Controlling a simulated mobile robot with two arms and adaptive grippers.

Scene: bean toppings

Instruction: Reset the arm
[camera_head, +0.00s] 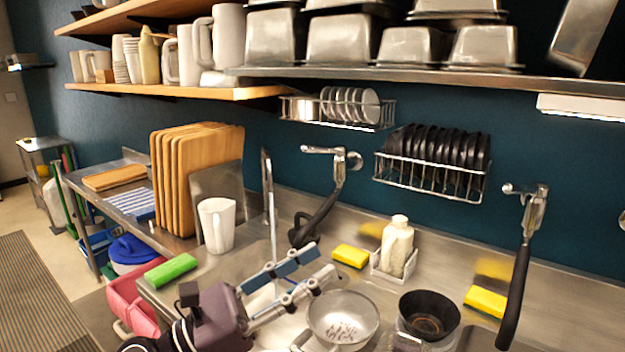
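My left gripper (318,264) reaches in from the bottom left, over the sink area. Its two fingers point up and to the right with a gap between them, and I see nothing held. A pale surface shows behind the gap. The fingertips are just above and left of a clear round bowl (343,318) with dark markings inside; I cannot tell whether they touch it. My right gripper does not show.
A dark bowl (428,315) stands right of the clear one. A white pitcher (217,225), cutting boards (190,185), a green sponge (170,269) and a soap bottle (397,245) stand around the counter. Black hose sprayers (515,295) hang down. Shelves and racks overhang the back.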

